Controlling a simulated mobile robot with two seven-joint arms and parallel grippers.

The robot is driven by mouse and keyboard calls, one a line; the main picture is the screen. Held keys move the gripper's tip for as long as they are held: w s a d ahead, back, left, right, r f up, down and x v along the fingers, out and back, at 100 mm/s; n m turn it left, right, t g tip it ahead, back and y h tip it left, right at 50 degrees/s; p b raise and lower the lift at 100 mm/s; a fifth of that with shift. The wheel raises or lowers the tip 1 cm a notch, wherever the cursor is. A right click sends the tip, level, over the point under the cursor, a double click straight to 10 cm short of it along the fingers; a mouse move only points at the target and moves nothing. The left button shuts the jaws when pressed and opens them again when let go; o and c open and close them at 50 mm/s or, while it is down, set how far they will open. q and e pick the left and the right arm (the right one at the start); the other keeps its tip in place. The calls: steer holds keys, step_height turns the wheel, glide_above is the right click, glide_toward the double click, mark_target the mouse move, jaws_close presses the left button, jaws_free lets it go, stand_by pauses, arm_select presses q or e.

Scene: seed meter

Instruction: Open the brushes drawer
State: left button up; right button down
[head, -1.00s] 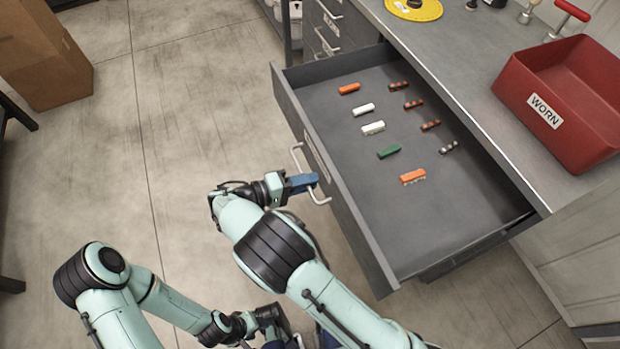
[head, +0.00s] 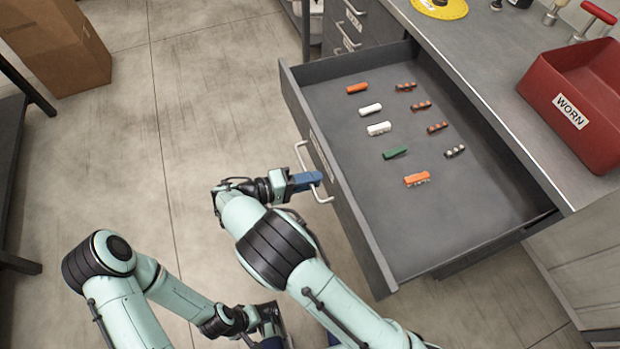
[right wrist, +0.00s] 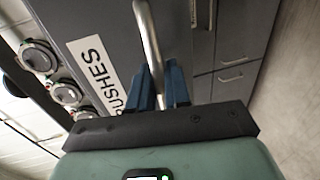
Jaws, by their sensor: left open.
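The brushes drawer (head: 440,235) is a grey drawer pulled well out of the cabinet. Several orange, white, green and dark brushes lie in it in two rows. Its front carries a pale bar handle (head: 301,155), also seen in the right wrist view (right wrist: 148,35) beside a label partly reading "USHES" (right wrist: 92,75). My right gripper (head: 312,180) is at this handle, its blue fingers (right wrist: 158,85) closed around the bar. My left gripper (head: 275,338) is low at the bottom edge, away from the drawer, with its fingers mostly cut off.
A red bin (head: 575,110) labelled WORN stands on the grey worktop (head: 490,85), with a yellow disc (head: 440,8) farther back. Other shut drawers are beside the open one. A cardboard box (head: 60,45) stands at the far left. The floor (head: 215,90) between is clear.

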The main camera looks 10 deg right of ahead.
steer(key=c, duration=1.3)
jaws_free()
steer(key=shift+c, duration=0.2)
steer(key=shift+a, duration=0.1)
steer(key=v, duration=1.3)
